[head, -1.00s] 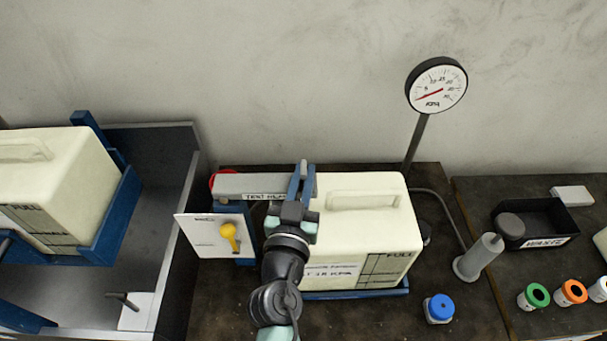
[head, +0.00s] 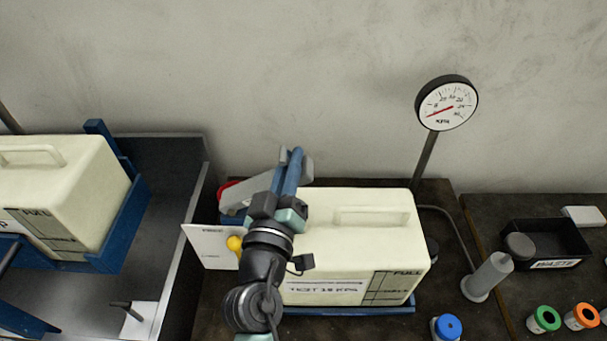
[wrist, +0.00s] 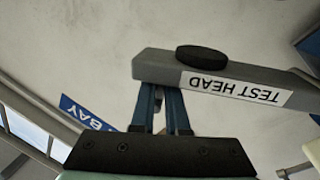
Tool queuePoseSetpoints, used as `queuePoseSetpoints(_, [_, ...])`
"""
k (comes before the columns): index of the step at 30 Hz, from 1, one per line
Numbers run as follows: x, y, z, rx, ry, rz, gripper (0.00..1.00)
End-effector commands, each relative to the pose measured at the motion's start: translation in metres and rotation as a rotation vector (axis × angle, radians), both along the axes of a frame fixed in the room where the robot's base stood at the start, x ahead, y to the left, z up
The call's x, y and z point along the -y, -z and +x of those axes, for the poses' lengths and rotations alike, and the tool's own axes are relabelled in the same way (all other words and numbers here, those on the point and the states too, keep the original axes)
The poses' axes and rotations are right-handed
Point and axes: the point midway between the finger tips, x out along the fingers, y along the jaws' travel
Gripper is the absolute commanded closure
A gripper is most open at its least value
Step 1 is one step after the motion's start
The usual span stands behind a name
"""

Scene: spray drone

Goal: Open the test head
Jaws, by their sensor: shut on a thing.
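The test head (head: 237,196) is a grey bar above the left end of a cream tank (head: 350,245). It is tilted, its right end raised clear of the tank. In the wrist view the test head (wrist: 232,88) shows its white label, upside down, and a black round pad. My gripper (head: 291,165) is shut on the bar near its raised end. In the wrist view the blue fingers of my gripper (wrist: 163,95) meet the bar's edge. My arm hides part of the tank's left side and the bar's middle.
A yellow-knobbed valve (head: 235,243) on a white plate sits left of my arm. A pressure gauge (head: 446,103) stands behind the tank. A grey cylinder (head: 487,277), black waste tray (head: 570,246) and blue-capped item (head: 447,327) lie right. Another tank (head: 70,190) stands left.

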Motion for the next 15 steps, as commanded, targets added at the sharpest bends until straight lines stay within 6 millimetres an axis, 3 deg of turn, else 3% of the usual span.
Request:
queuePoseSetpoints(6, [-0.026, -0.024, 0.000, 0.008, -0.005, -0.208, 1.00])
queuePoseSetpoints(15, [-0.059, -0.041, 0.000, 0.008, -0.005, -0.460, 1.00])
